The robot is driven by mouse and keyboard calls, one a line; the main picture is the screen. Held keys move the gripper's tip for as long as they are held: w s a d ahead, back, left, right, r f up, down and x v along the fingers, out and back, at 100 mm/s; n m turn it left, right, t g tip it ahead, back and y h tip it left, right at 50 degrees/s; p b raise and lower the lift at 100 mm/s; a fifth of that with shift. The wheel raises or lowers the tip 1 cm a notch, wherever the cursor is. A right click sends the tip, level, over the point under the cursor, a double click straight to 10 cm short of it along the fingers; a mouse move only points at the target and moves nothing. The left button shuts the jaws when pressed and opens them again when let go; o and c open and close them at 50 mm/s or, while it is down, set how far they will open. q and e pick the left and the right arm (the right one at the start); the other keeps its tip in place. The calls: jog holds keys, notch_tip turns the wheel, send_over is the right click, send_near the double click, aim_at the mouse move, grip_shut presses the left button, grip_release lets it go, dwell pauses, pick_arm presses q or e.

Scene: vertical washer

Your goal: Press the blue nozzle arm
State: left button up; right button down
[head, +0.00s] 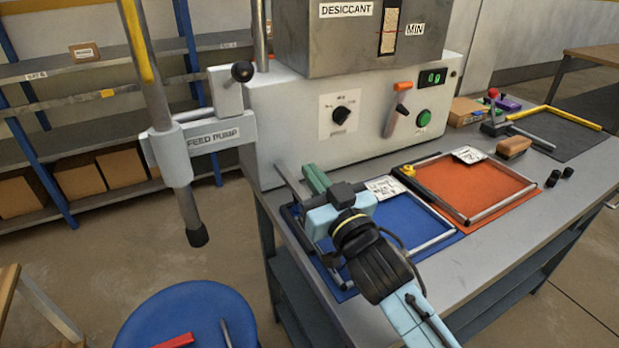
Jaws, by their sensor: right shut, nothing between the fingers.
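My right gripper (336,207), with a light-blue body behind a black wrist, reaches in from the lower right over the blue mat (395,238) at the left end of the bench. Its fingers are hard to make out against the clutter there, and no object shows held in them. A green block (316,179) and a grey bar (292,186) lie just beyond it, close to the machine's base. I cannot tell whether they touch the gripper. No blue nozzle arm can be told for sure; my gripper covers part of the blue mat. My left gripper is out of view.
The white machine (285,125) has a dial, an orange-tipped lever (397,112) and a green button (424,118). A feed pump (193,150) stands at its left. An orange framed mat (475,188) lies right of the blue one. A blue round top (185,310) stands lower left.

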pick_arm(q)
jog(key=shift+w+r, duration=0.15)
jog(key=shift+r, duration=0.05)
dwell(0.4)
